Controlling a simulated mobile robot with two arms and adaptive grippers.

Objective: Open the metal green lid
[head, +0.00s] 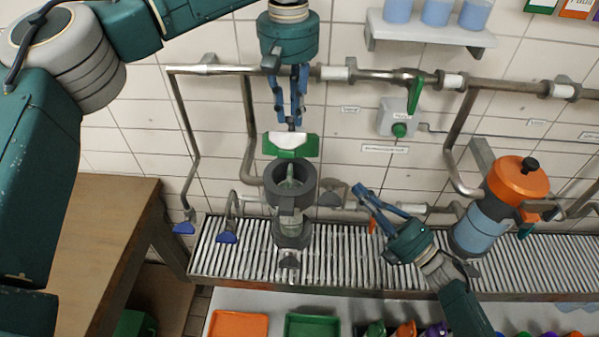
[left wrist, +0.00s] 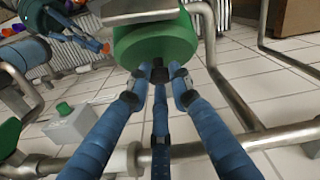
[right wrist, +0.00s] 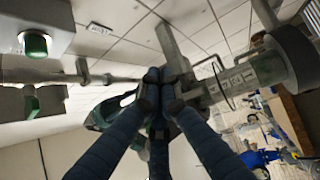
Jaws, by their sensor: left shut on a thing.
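The metal green lid (head: 291,152), green with a pale metal part, is up above and behind the grey cylindrical vessel (head: 290,203), whose round mouth is uncovered. I cannot tell whether a hinge joins them. My left gripper (head: 294,124) points down from above and is shut on the lid's upper edge. In the left wrist view the green lid (left wrist: 155,42) is just beyond the fingertips. My right gripper (head: 361,192) is right of the vessel, apart from it. Its fingers meet in the right wrist view (right wrist: 158,76), with nothing visible between them.
A metal pipe (head: 390,76) with a green valve handle (head: 415,88) crosses the wall. A slatted metal rack (head: 345,262) lies under the vessel. An orange-lidded blue vessel (head: 478,228) stands at right, a wooden table (head: 95,215) at left. Trays (head: 238,324) lie in front.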

